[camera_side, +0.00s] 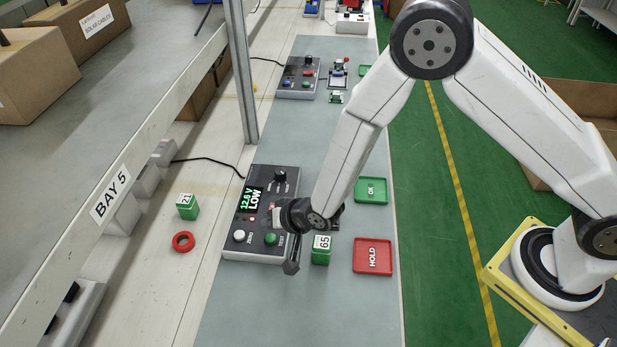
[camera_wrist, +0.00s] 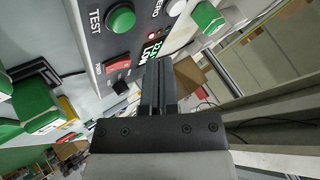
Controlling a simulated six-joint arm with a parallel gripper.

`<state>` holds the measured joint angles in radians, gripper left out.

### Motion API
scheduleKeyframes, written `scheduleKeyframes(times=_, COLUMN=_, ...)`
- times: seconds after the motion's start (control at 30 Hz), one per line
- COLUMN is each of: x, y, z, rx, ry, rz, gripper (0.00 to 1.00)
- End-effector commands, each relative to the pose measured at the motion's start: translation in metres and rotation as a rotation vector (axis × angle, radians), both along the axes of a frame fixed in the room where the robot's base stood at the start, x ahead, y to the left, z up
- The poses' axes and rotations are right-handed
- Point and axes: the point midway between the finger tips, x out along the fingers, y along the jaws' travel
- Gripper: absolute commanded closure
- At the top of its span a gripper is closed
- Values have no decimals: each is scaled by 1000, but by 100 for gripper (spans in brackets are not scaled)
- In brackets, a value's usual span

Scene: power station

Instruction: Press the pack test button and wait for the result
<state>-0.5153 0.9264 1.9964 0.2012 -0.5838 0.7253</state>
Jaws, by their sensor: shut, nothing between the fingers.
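The grey pack tester (camera_side: 232,239) stands on the bench. The TEST button (camera_wrist: 120,18) also shows at the top of the wrist view. My gripper (camera_side: 291,267) is shut and empty, right of the TEST button. In the wrist view my gripper (camera_wrist: 158,66) appears apart from the button. A green pack marked 65 (camera_side: 321,257) stands just right of my gripper.
A green OK tray (camera_side: 371,198) and a red HOLD tray (camera_side: 373,270) lie along the right of the bench. Another green pack (camera_side: 187,213) and a red ring (camera_side: 183,242) are left of the tester. Another tester (camera_side: 300,77) stands farther back. The near bench is clear.

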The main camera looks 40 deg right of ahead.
Motion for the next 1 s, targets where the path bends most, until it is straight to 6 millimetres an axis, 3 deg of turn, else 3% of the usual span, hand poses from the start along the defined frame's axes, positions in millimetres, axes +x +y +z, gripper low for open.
scheduleKeyframes(times=0.33, x=0, y=0, z=21, rx=0, ry=-2, rz=1, gripper=100)
scheduleKeyframes(times=1.0, x=0, y=-1, z=23, rx=-2, ry=0, rz=1, gripper=100)
